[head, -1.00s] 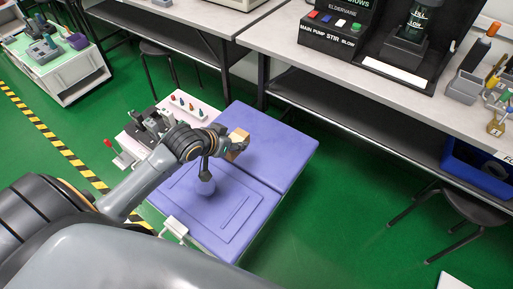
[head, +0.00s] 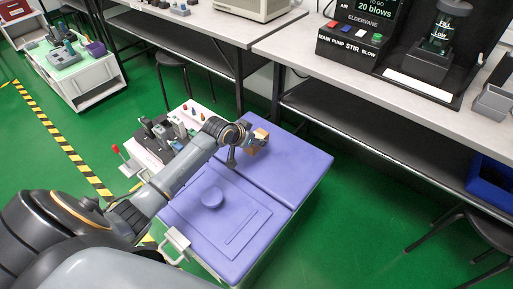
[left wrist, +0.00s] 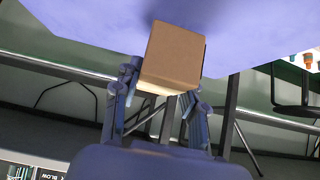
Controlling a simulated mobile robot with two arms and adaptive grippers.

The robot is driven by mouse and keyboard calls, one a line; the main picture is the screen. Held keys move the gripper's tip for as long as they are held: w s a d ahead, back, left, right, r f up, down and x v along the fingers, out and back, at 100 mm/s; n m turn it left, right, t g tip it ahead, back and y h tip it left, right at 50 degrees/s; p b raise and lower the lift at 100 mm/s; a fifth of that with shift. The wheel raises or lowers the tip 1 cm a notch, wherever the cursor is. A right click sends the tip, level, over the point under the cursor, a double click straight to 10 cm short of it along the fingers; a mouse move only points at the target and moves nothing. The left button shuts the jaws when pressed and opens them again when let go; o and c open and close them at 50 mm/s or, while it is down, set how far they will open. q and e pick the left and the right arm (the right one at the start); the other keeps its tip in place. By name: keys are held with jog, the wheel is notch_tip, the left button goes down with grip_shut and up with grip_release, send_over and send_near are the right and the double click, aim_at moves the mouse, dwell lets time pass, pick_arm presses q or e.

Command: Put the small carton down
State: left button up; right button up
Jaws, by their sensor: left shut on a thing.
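The small carton (head: 262,134) is a tan-brown box. My left gripper (head: 258,143) is shut on it, over the far part of the purple-topped cart (head: 300,160). In the left wrist view the carton (left wrist: 174,55) sits between the two fingers of my left gripper (left wrist: 160,86), with the purple surface (left wrist: 90,20) close behind it. I cannot tell whether the carton touches that surface. My right gripper is not in view.
A grey workbench (head: 300,45) with a black pump unit runs behind. The cart top's right side is clear.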

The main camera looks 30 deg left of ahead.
pick_arm(q)
jog(key=shift+w+a+f, duration=0.1)
jog(key=shift+w+f, duration=0.3)
jog(key=shift+f, duration=0.1)
jog(key=shift+f+b, duration=0.85)
jog(key=shift+f, duration=0.65)
jog(key=shift+f, duration=0.15)
jog(key=o, duration=1.3)
jog(key=shift+o, duration=0.2)
